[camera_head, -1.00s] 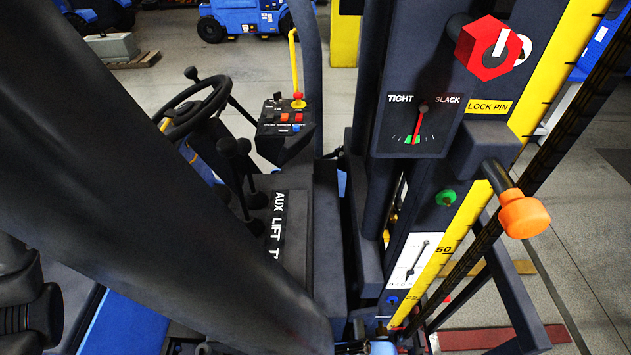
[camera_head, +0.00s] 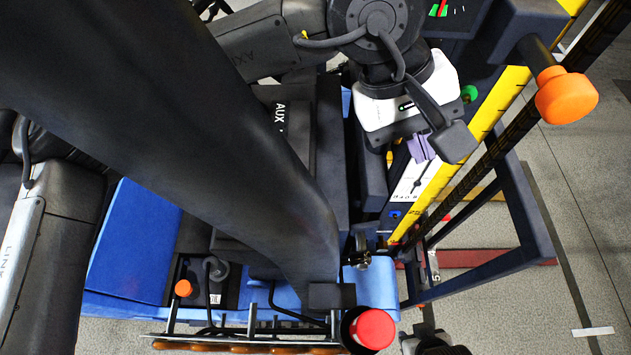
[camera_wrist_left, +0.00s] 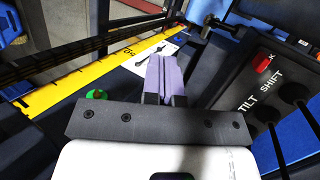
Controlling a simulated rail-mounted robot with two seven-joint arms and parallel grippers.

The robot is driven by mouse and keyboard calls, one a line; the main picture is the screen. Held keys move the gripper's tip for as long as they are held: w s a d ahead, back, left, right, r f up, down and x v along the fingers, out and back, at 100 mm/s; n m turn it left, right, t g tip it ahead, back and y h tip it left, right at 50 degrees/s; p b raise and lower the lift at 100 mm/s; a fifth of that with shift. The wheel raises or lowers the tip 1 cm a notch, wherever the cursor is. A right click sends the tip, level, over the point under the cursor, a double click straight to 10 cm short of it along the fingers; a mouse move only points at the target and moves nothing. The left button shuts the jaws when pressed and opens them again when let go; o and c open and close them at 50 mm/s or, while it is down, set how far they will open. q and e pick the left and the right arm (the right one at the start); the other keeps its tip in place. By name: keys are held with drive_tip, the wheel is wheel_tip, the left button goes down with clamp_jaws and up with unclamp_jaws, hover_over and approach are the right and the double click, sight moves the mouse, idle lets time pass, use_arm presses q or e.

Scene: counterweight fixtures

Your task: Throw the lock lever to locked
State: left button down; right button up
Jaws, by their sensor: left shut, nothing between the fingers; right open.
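My left gripper (camera_head: 424,150) comes in from the upper left, its purple fingers pointing down in front of the mast. In the left wrist view its fingers (camera_wrist_left: 163,76) are pressed together, empty. There a control panel (camera_wrist_left: 262,95) on the right carries dark lever knobs and labels TILT and SHIFT. A red piece (camera_wrist_left: 262,62) stands at its far end, beside a partly hidden label ending in K; I cannot tell whether it is the lock lever. My left fingers are apart from it. In the head view the dark column hides most of this panel. I cannot make out my right gripper.
An orange knob (camera_head: 566,97) sticks out on a dark arm at the right. The yellow scale strip (camera_head: 432,205), white plate (camera_head: 408,186) and green button (camera_head: 469,93) are close to my left gripper. A red knob (camera_head: 374,329) stands at the bottom.

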use_arm(q)
drive_tip(key=a+f+t+y, duration=0.2)
drive_tip(key=a+f+y, duration=0.2)
drive_tip(key=f+y, duration=0.6)
drive_tip(key=shift+w+f+m+b, duration=0.3)
drive_tip(key=shift+f+b, duration=0.15)
drive_tip(key=shift+f, duration=0.4)
drive_tip(key=shift+s, duration=0.1)
drive_tip(key=a+f+p, duration=0.2)
drive_tip(key=a+f, duration=0.5)
drive_tip(key=f, duration=0.2)
drive_tip(key=shift+a+f, duration=0.15)
drive_tip(key=shift+a, duration=0.25)
